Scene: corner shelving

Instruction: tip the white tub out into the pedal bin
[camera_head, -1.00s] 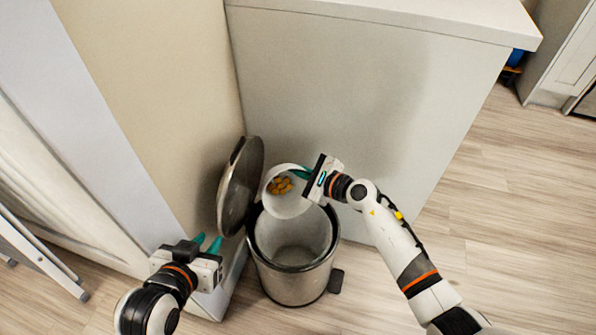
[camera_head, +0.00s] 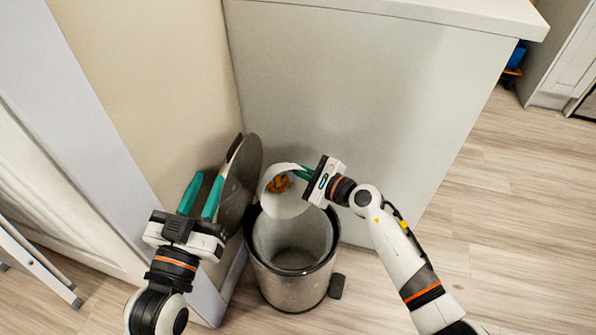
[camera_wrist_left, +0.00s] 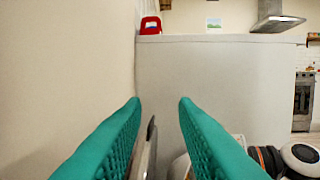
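The white tub (camera_head: 284,205) is tilted above the pedal bin (camera_head: 295,284), with several orange-brown pieces (camera_head: 279,184) inside it. My right gripper (camera_head: 300,171) is shut on the tub's rim from the right. The bin is a metal cylinder with a dark rim, open at the top, and its inside looks empty. Its round lid (camera_head: 240,182) stands raised at the left of the opening. My left gripper (camera_head: 204,178) is open beside the lid, its teal fingers apart. In the left wrist view the lid's edge (camera_wrist_left: 150,150) shows between the fingers (camera_wrist_left: 160,102); contact cannot be told.
A beige wall (camera_head: 150,90) stands close behind and left of the lid. A pale counter block (camera_head: 350,100) stands behind the bin. The bin's pedal (camera_head: 336,286) points right. Wooden floor (camera_head: 500,220) is clear on the right. A metal ladder-like frame (camera_head: 40,262) is at the far left.

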